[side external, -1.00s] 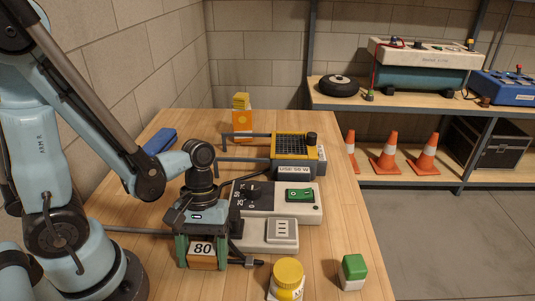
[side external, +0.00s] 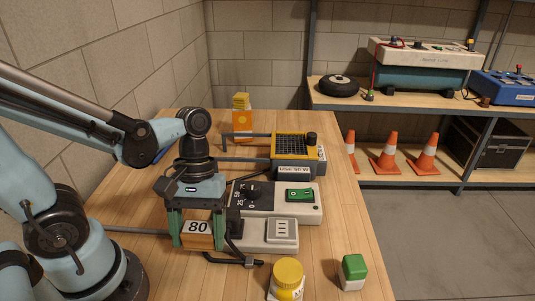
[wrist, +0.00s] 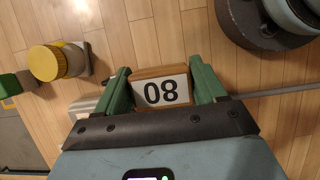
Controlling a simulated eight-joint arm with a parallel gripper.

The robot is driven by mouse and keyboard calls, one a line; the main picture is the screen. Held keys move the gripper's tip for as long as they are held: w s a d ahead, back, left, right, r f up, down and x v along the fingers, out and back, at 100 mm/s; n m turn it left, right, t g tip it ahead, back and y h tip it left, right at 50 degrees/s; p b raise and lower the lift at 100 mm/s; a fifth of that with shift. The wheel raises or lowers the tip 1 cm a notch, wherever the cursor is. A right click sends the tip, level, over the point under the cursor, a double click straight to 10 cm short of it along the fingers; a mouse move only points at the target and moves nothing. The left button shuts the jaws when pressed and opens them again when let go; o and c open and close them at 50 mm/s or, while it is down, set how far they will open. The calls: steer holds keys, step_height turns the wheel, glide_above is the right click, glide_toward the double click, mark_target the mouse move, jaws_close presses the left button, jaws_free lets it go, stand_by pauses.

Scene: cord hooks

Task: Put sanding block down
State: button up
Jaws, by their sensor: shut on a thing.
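The sanding block (side external: 198,234) is a wooden block with a white face marked 80. My gripper (side external: 196,242) points down with its two green fingers on either side of the block, shut on it. In the wrist view the block (wrist: 161,90) sits between the green fingers (wrist: 162,86), its number upside down. In the side view the block appears held just over the wooden table (side external: 330,240), left of a grey socket box. I cannot tell whether its underside touches anything.
A socket box (side external: 281,231) and a control box with a green switch (side external: 300,195) stand right of my gripper. A black hook-shaped piece (side external: 247,262) lies in front. A yellow-lidded jar (side external: 288,275) and a green-topped block (side external: 353,271) stand at the front right.

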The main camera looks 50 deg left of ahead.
mark_target(197, 230)
steer(key=shift+r, duration=2.3)
steer(key=r, duration=0.4)
steer(key=shift+w+a+r, duration=0.1)
steer(key=shift+w+r, duration=0.15)
steer(key=shift+r, duration=0.15)
steer(key=w+a+r+n+t+h, duration=0.1)
steer(key=w+a+r+n, duration=0.25)
steer(key=w, duration=0.45)
steer(key=w+a+r+n+t, duration=0.2)
steer(key=w+a+n, duration=0.3)
steer(key=w, duration=0.3)
steer(key=w+a+n+t, duration=0.3)
steer(key=w+a+n, duration=0.4)
steer(key=w+a, duration=0.45)
steer(key=a+f+n+t+y, duration=0.1)
steer(key=a+f+n+y, duration=0.15)
steer(key=a+n, duration=0.75)
steer(key=a+f+n+t+y, duration=0.1)
steer(key=a+f+n+y, duration=0.15)
steer(key=a, duration=1.55)
steer(key=shift+m+h, duration=0.4)
steer(key=shift+m, duration=0.1)
steer(key=shift+w+d+f, duration=0.1)
steer(key=shift+w+f, duration=0.05)
steer(key=shift+f, duration=3.85)
steer(key=shift+w+d+f, duration=0.1)
steer(key=shift+w+f, duration=0.05)
steer(key=shift+f, duration=3.8)
